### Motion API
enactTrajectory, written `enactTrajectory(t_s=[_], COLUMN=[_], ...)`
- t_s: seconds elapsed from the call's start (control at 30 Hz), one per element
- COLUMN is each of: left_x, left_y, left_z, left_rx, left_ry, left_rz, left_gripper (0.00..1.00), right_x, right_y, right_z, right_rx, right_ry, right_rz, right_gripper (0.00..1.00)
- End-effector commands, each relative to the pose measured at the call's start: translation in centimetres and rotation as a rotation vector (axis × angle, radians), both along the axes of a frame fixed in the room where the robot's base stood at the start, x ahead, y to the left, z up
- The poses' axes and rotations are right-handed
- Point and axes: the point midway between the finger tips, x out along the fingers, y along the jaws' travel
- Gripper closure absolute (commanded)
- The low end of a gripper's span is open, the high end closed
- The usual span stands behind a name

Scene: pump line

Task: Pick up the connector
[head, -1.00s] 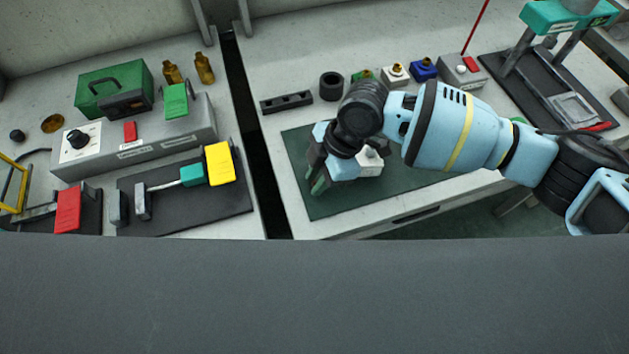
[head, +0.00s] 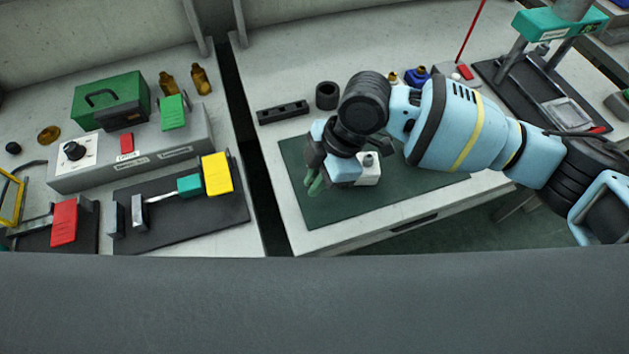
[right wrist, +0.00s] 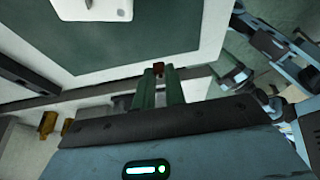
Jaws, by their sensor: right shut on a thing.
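My right gripper (head: 313,185) hangs over the left part of the dark green mat (head: 410,196), left of a white block with a grey top fitting (head: 368,172). In the right wrist view its two green fingers (right wrist: 159,78) are close together. A small reddish-brown piece (right wrist: 158,68) shows at their tips; I take it for the connector. Most of it is hidden by the fingers, and the head view does not show it. My left gripper is in neither view.
A black bar with holes (head: 282,112), a black ring (head: 327,95) and a blue bottle (head: 417,75) stand behind the mat. A dark gap separates this table from the left one, which bears a grey control box (head: 180,140) and a yellow block (head: 217,174).

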Motion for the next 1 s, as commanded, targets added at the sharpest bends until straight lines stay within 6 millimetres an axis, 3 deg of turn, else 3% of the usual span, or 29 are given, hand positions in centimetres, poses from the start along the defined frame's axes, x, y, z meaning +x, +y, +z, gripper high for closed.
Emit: enactTrajectory(t_s=[0.3,0.5,0.7,1.0], left_x=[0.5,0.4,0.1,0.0], left_y=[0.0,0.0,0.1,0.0], left_z=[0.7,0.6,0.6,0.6], left_rx=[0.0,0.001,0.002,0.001], left_ry=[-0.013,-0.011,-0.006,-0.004], left_rz=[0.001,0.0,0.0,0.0], left_gripper=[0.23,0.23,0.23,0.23], right_x=[-7.4,-11.3,-13.7,-14.6], right_y=[-2.4,-3.6,-4.3,-4.6], right_z=[0.5,0.9,1.1,1.1], right_rx=[-0.001,-0.002,-0.002,-0.003], right_ry=[0.004,0.005,0.004,0.004], right_rz=[0.004,0.002,0.002,0.001], right_gripper=[1.0,1.0,1.0,1.0])
